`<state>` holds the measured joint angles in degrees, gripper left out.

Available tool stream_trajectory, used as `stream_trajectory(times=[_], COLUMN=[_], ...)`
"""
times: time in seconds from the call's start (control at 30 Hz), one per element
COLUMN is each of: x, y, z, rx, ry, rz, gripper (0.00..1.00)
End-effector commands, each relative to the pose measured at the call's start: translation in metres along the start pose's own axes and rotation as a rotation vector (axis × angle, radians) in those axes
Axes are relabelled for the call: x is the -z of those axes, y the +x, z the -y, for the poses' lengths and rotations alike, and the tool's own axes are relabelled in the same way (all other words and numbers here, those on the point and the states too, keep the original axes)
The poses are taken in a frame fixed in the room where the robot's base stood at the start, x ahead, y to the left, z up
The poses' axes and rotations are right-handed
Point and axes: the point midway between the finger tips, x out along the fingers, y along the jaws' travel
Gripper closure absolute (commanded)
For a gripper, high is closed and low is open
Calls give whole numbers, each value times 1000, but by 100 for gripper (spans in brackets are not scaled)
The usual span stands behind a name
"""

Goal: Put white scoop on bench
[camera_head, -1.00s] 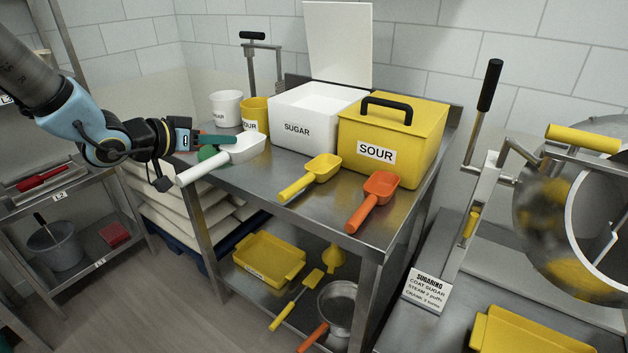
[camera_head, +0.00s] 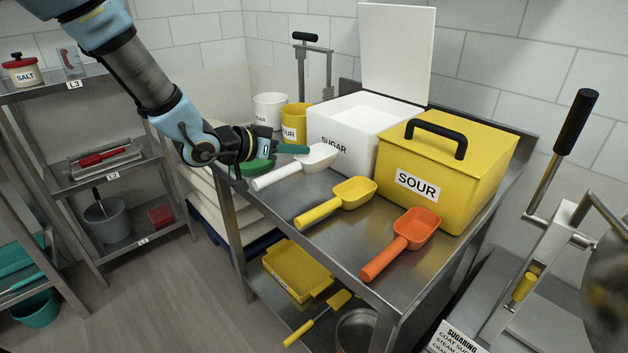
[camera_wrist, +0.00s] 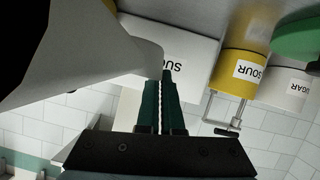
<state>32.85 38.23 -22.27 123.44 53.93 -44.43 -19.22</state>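The white scoop (camera_head: 279,177) is at the left part of the steel bench (camera_head: 351,270), in front of the white SUGAR bin (camera_head: 350,137). Its bowl points right and its handle points toward the lower left. My gripper (camera_head: 306,150) has its teal fingers together at the bowl's rim, shut on the scoop. In the wrist view, the pale scoop (camera_wrist: 95,60) fills the upper left and reaches the fingertips (camera_wrist: 163,76). I cannot tell whether the scoop touches the bench top or hangs just above it.
A yellow scoop (camera_head: 353,190) and an orange scoop (camera_head: 416,228) lie right of it, before the yellow SOUR bin (camera_head: 455,173). A green object (camera_head: 257,167) sits behind the white handle. Yellow (camera_head: 294,119) and white (camera_head: 268,108) cups stand behind. Bare steel shows along the front.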

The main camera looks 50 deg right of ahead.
Motion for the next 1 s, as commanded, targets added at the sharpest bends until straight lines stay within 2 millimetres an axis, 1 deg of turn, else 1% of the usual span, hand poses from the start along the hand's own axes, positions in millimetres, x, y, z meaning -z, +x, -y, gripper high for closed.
stream_trajectory(times=[0.03, 0.23, 0.4, 0.5, 0.87, 0.9, 1.0], x=[-7, -23, -45, -53, -58, -57, -57], y=[3, 10, 19, 22, 24, 24, 24], z=[1, 4, 8, 10, 11, 11, 11], rx=[-1, -1, -1, 0, 1, 1, 1], ry=[-3, -1, -2, -1, 1, 1, 1], rz=[1, 0, 0, 0, -1, -1, -1], gripper=[100, 100, 100, 100, 100, 95, 83])
